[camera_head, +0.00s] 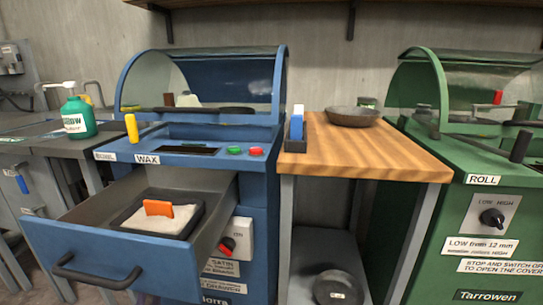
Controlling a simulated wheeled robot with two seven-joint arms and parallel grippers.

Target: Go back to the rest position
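Neither of my grippers shows in the head view. A dark, shallow bowl (353,117) rests on the wooden tabletop (385,148) between two machines. The blue machine (225,75) stands left of it, with a curved clear cover. Its drawer (100,243) is pulled open. In the drawer lies a dark tray (128,218) with a pale pad or cloth, and an orange piece (158,208) stands on it. The green machine (460,160) stands at the right, with its own curved cover and a LOW/HIGH knob (491,217).
The open drawer juts out at the front left. A green pump bottle (77,117) stands on the left bench, and a yellow stick (131,128) on the blue machine's ledge. A blue-and-white item (297,125) stands at the tabletop's left edge. A dark round piece (340,287) lies below.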

